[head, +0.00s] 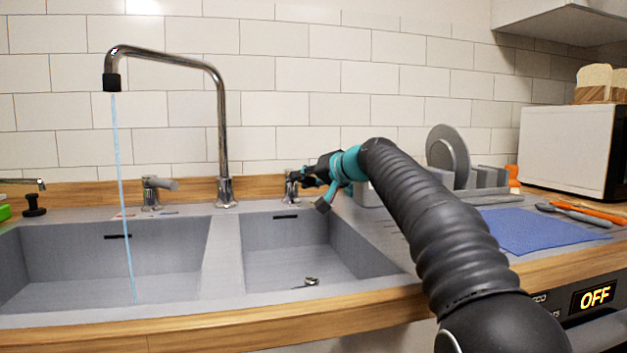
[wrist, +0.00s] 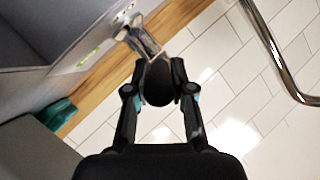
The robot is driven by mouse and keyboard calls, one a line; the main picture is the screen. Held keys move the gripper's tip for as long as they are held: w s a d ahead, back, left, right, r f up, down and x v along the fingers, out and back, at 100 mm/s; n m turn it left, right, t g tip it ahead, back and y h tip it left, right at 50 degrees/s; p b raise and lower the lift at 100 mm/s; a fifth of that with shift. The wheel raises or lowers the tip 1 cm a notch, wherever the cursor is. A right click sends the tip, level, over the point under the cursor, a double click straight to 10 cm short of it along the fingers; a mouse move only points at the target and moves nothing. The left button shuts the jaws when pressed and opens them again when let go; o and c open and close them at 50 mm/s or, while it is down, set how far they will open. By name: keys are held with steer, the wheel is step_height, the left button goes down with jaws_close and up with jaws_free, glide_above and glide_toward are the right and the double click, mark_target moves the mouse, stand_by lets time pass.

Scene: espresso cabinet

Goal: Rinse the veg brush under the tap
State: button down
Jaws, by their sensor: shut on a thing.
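The tap (head: 222,120) has a tall chrome spout, and a thin blue stream of water (head: 121,190) falls from it into the left basin (head: 60,265). My gripper (head: 306,178) is at the right tap handle (head: 291,188), behind the right basin. In the wrist view my gripper (wrist: 159,92) is closed around the dark rounded end of this handle (wrist: 158,84), whose metal part lies just beyond. The left tap handle (head: 152,192) stands free. I cannot make out the veg brush for certain in either view.
The right basin (head: 285,265) looks empty apart from its drain. A blue cloth (head: 530,231) and orange-handled tools (head: 583,212) lie on the right counter. A dish rack with a grey plate (head: 448,155) stands behind my arm. A green item (head: 4,212) sits far left.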

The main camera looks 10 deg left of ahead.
steer(key=c, duration=1)
jaws_free()
steer(key=v, duration=1.2)
